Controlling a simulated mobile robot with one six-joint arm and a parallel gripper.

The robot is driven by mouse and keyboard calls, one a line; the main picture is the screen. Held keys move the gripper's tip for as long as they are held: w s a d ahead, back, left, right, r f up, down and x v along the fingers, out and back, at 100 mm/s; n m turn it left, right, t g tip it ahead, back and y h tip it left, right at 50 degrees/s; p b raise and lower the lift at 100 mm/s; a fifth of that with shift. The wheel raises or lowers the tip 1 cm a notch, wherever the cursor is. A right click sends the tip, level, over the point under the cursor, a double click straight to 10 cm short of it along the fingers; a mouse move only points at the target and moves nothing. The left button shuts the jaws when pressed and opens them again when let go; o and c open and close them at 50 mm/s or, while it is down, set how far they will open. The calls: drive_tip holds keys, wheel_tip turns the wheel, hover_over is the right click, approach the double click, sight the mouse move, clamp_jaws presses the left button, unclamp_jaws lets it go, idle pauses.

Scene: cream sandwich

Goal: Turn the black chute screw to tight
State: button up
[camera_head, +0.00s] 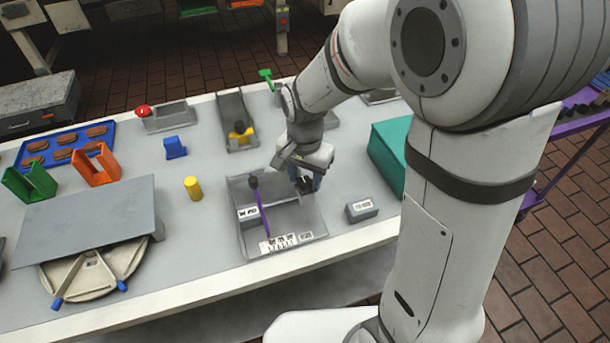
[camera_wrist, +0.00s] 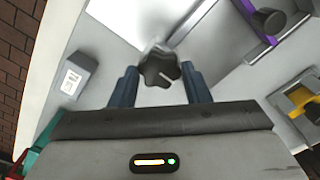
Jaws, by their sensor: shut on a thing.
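The black chute screw (camera_wrist: 159,68) is a lobed knob with a pale mark on its top. It sits between the two blue fingers of my gripper (camera_wrist: 160,84) in the wrist view. In the head view my gripper (camera_head: 309,183) reaches down over the right side of the grey chute tray (camera_head: 283,259) and is shut on the screw, which is mostly hidden there. The knob's mark shows, but how tight the screw is cannot be told.
A purple lever (camera_head: 261,212) with a black knob stands left of my gripper. A grey labelled block (camera_head: 361,210) lies to the right, with a teal box (camera_head: 388,155) behind it. A yellow cylinder (camera_head: 193,188) stands to the left, with clear table around it.

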sight(305, 183)
drive_tip(key=o, duration=1)
drive_tip(key=shift+c, duration=0.2)
wheel_tip(305, 183, up, 8)
drive_tip(key=shift+f, duration=0.1)
drive_tip(key=shift+s, duration=0.1)
